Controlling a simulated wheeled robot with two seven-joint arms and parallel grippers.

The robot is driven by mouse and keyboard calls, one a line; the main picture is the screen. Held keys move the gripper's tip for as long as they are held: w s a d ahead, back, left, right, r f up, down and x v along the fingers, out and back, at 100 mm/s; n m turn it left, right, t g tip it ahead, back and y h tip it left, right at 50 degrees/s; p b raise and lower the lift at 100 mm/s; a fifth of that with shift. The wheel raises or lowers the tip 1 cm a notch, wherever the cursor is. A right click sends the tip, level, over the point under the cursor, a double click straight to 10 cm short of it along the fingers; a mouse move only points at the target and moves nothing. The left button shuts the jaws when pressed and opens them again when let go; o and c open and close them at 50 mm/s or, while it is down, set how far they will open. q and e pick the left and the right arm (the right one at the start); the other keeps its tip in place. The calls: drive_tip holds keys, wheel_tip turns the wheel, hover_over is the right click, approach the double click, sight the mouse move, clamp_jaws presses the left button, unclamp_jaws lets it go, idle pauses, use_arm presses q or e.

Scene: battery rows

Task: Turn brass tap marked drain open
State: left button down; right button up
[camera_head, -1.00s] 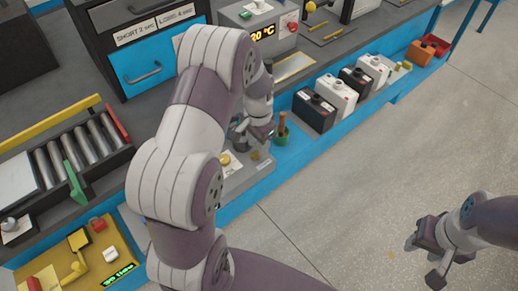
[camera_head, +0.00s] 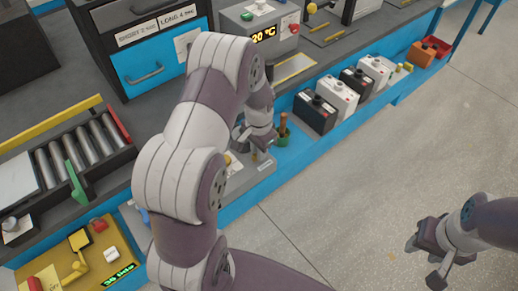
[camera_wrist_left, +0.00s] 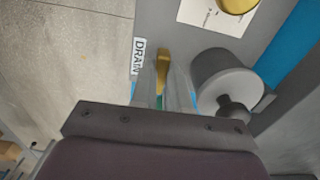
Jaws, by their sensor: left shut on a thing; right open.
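The brass tap (camera_wrist_left: 162,68) shows in the left wrist view as a narrow brass lever, beside a white label reading DRAIN (camera_wrist_left: 138,55). My left gripper (camera_wrist_left: 163,95) is shut on the tap, with one finger on each side of the lever. In the head view my left gripper (camera_head: 257,142) is low over the grey panel (camera_head: 240,180) at the bench's front edge, and the tap is hidden there. My right gripper (camera_head: 428,262) is open and empty over the floor at the lower right.
A grey cylinder (camera_wrist_left: 228,82) stands close to the right finger in the wrist view. A green pot with a brown handle (camera_head: 283,130) is just right of the gripper. Several batteries (camera_head: 337,95) line the bench edge further right. The floor (camera_head: 400,165) is clear.

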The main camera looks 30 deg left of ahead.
use_arm(q)
drive_tip(key=shift+r, duration=0.1)
drive_tip(key=n+p, duration=0.1)
drive_tip(key=n, duration=0.2)
drive_tip(key=shift+r+p, duration=0.1)
drive_tip(key=shift+p, duration=0.25)
drive_tip(key=n+p, duration=0.1)
drive_tip(key=n, duration=0.4)
drive_tip(key=shift+n+p, duration=0.4)
drive_tip(key=n+p, duration=0.1)
drive_tip(key=n, duration=0.3)
drive_tip(key=shift+w+n, duration=0.1)
drive_tip(key=shift+n, duration=0.2)
drive_tip(key=shift+n+p, duration=0.45)
drive_tip(key=shift+n, duration=1.85)
drive_tip(key=c, duration=1.1)
unclamp_jaws()
wheel_tip(320, 180, up, 12)
drive_tip(key=shift+r, duration=0.25)
